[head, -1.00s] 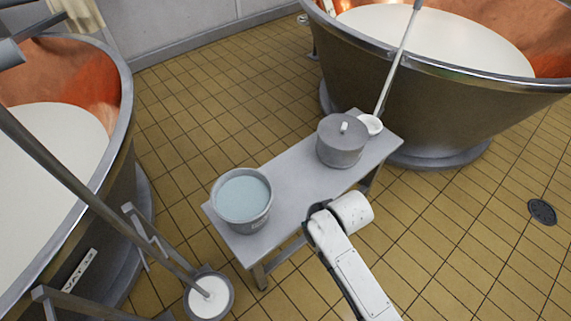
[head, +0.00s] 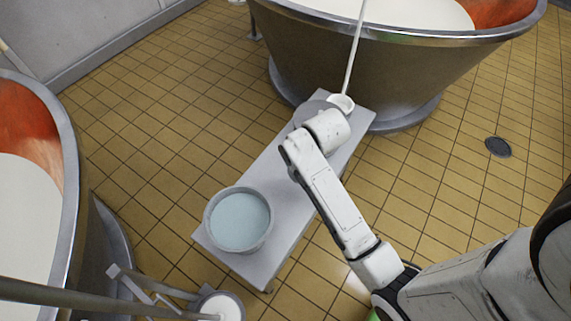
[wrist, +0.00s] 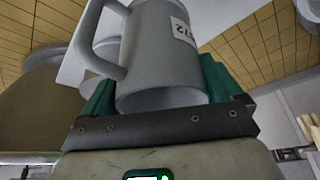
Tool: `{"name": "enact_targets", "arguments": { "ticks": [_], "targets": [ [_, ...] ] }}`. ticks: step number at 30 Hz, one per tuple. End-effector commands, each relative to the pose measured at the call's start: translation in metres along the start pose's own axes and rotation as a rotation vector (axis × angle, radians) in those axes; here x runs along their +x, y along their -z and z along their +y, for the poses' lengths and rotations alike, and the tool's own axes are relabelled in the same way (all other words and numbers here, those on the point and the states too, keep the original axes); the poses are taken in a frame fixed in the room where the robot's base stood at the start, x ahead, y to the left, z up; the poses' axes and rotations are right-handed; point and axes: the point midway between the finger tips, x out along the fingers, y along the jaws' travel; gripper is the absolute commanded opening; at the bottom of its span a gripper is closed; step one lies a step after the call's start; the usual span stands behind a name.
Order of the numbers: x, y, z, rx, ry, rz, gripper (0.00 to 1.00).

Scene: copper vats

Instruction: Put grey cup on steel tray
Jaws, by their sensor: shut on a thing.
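The grey cup (wrist: 152,55), with a handle on its left and a label reading "72", fills the middle of the wrist view. My gripper (wrist: 162,88) is shut on it, with green finger pads on both sides. In the head view my arm's end hides the gripper and the cup, over the far part of the grey bench (head: 290,165). I cannot make out a steel tray in either view.
A bucket of pale bluish liquid (head: 239,222) stands on the bench's near end. A pot (head: 307,112), partly behind my arm, and a white ladle bowl (head: 341,102) are at the far end. Large vats (head: 350,70) stand behind and left. Tiled floor is clear at right.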

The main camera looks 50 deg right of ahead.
Motion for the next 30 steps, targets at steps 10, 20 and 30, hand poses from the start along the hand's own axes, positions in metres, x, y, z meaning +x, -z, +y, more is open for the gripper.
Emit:
{"name": "enact_targets", "arguments": {
  "ticks": [10,20,30],
  "targets": [
    [0.062,0.016,-0.031,-0.001,0.000,0.000,0.41],
    [0.093,0.011,-0.037,-0.001,-0.002,-0.003,0.41],
    [0.104,0.006,-0.037,0.000,0.000,0.001,0.41]
  ]
}}
